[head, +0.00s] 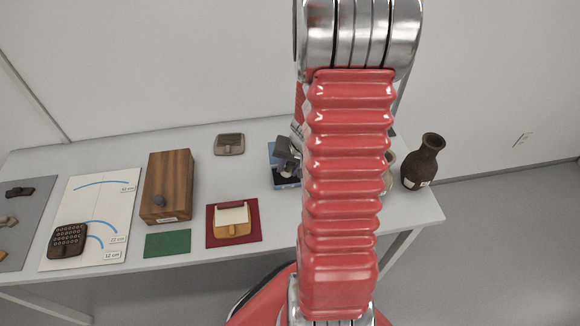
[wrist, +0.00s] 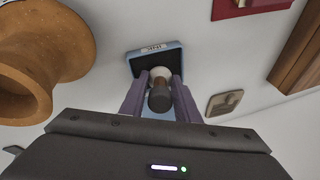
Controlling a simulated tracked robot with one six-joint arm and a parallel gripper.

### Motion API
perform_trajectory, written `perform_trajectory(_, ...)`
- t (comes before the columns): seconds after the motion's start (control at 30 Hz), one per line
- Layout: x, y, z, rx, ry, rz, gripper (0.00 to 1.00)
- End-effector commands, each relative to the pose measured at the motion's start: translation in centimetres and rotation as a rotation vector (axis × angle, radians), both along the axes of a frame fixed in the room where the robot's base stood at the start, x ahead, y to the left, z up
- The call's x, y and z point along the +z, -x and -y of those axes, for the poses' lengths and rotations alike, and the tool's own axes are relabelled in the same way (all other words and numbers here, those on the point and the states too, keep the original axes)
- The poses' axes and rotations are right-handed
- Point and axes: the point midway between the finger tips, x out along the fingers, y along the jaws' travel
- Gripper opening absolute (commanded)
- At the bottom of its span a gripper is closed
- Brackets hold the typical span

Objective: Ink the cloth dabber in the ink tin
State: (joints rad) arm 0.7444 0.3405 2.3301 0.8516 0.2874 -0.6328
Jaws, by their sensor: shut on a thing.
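The cloth dabber (wrist: 159,99) has a dark rounded handle and a pale cloth head. My gripper (wrist: 153,88) is shut on it, with a purple-grey finger on each side. The ink tin (wrist: 151,59) is a shallow blue-rimmed box with a dark inside and a small label. In the wrist view the dabber's pale head overlaps the tin's near part; I cannot tell if it touches the ink. In the head view the tin (head: 271,152) lies partly behind my gripper (head: 286,163), and my arm hides its right side.
A brown vase (head: 422,162) stands at the table's right end, with a paler pot (head: 388,174) partly behind my arm. Left of the tin are a grey-brown slab (head: 229,144), a red mat (head: 256,223), a green mat (head: 167,244) and a wooden block (head: 169,180).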

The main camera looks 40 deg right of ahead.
Motion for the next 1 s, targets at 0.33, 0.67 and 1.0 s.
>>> perform_trajectory(0.33,-0.3,0.0,0.01,-0.001,0.0,0.0,0.06)
perform_trajectory(0.67,-0.56,-0.01,0.01,-0.001,0.0,0.001,0.06)
perform_trajectory(1.0,-0.67,0.0,0.02,-0.001,0.0,0.001,0.06)
